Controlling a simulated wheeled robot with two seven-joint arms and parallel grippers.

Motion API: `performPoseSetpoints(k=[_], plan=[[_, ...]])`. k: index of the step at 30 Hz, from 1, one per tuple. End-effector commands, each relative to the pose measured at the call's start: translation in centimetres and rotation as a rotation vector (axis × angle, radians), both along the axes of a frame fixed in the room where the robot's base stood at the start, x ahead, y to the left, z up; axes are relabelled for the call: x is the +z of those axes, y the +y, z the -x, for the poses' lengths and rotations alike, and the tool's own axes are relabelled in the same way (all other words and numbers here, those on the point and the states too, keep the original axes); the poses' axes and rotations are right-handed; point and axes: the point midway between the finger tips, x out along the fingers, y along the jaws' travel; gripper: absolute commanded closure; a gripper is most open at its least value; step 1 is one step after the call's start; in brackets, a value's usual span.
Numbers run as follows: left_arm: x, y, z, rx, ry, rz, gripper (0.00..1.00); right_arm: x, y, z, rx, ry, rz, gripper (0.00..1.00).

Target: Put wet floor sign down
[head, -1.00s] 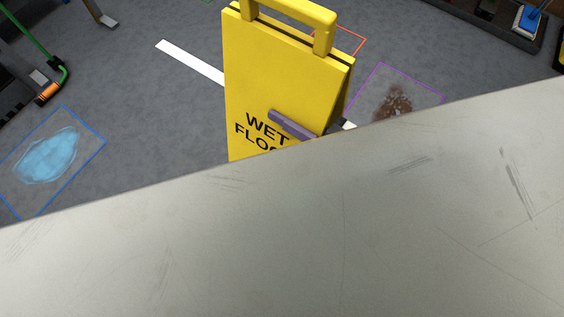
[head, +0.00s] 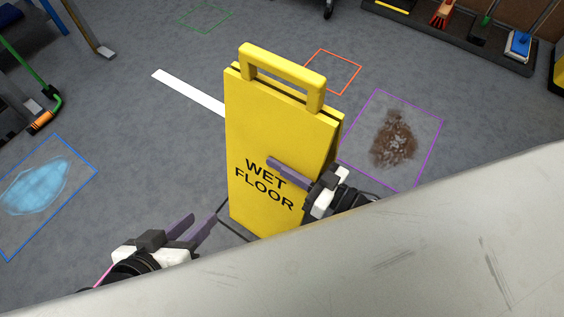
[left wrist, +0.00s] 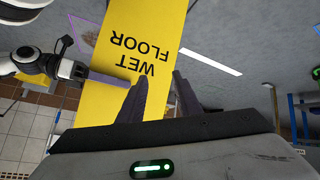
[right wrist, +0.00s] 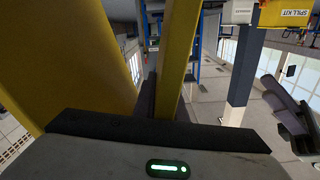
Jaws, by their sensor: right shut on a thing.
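The yellow wet floor sign (head: 275,130) stands out upright in the middle of the head view, handle at the top and lettering towards me. My right gripper (head: 292,174) is shut on one panel at its right edge, with one finger across the front face. In the right wrist view the yellow panel (right wrist: 176,60) runs between the fingers. My left gripper (head: 198,230) is open and empty, lower left of the sign. In the left wrist view its fingers (left wrist: 157,90) are apart in front of the lettered face. I cannot tell whether the sign's bottom touches the floor.
A blue-outlined puddle (head: 38,187) lies left and a purple-outlined brown spill (head: 395,138) right. Orange (head: 333,71) and green (head: 207,18) outlined squares are on the floor behind. Brushes on a dark rack (head: 455,28) stand at the back right. A dark line shows beside the sign's base.

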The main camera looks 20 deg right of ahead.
Motion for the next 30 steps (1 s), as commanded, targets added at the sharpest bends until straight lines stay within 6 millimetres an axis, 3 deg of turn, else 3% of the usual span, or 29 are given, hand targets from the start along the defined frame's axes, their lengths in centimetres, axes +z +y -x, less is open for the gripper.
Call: performPoseSetpoints(k=[6, 7, 10, 21, 30], plan=[[-0.3, -0.1, 0.0, 0.000, 0.001, 0.004, 0.69, 0.0, 0.1, -0.2, 0.001, -0.010, -0.004, 1.00], [-0.2, -0.1, 0.0, 0.000, 0.000, 0.007, 0.69, -0.5, 0.0, 0.0, -0.001, 0.001, 0.001, 0.88], [-0.1, -0.1, 0.0, 0.000, 0.000, 0.007, 0.69, -0.4, 0.0, 0.0, -0.001, 0.001, 0.001, 0.71], [0.4, -0.1, 0.0, 0.000, -0.003, 0.004, 0.69, 0.2, 0.0, 0.0, -0.001, 0.001, 0.001, 0.71], [-0.4, 0.7, 0.4, -0.001, 0.032, -0.044, 0.69, 0.1, -3.4, 4.4, 0.000, 0.006, 0.005, 0.71]])
